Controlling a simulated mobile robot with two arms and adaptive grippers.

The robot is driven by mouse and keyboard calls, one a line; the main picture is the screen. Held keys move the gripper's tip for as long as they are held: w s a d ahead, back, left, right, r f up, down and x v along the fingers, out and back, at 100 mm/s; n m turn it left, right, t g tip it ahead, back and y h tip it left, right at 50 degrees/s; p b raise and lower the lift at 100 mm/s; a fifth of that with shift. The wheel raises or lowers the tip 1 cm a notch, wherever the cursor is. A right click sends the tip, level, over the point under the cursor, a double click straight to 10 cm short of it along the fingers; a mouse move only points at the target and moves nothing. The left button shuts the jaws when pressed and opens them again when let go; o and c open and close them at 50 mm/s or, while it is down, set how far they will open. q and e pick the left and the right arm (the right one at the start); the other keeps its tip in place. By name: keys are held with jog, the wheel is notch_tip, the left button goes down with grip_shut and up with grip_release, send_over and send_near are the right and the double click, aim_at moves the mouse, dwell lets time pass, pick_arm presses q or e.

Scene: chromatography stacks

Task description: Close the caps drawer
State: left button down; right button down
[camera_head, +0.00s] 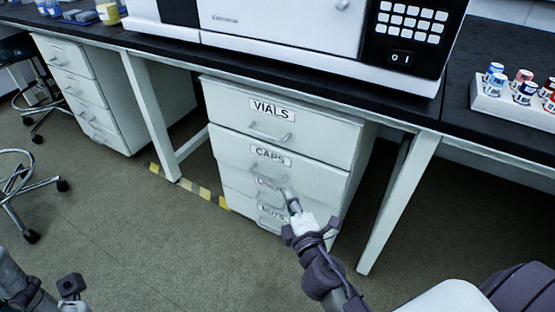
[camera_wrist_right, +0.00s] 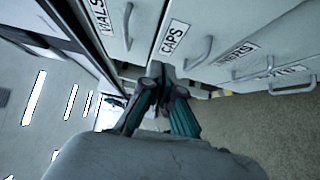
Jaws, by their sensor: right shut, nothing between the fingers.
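The caps drawer (camera_head: 235,153) is the second one down in a white cabinet, with a CAPS label and a bar handle (camera_head: 264,170). My right gripper (camera_head: 291,198) is shut and empty, in front of the lower drawers in the head view. In the right wrist view its fingertips (camera_wrist_right: 161,74) are near the lower edge of the caps drawer front; contact is unclear. My left arm shows at the lower left, its fingers not discernible.
The vials drawer (camera_head: 320,128) is above, with two more labelled drawers below. A black bench top (camera_head: 300,86) with a white instrument (camera_head: 280,30) overhangs the cabinet. A table leg (camera_head: 396,205) stands to the right. Open floor (camera_head: 150,250) lies in front.

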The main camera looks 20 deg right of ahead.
send_near(283, 154)
jog(key=w+a, duration=0.2)
jog(key=w, duration=0.2)
jog(key=shift+w+d+f+b, duration=0.1)
jog(key=shift+w+d+b, duration=0.25)
jog(key=shift+w+d, duration=0.7)
jog(key=shift+d, duration=0.3)
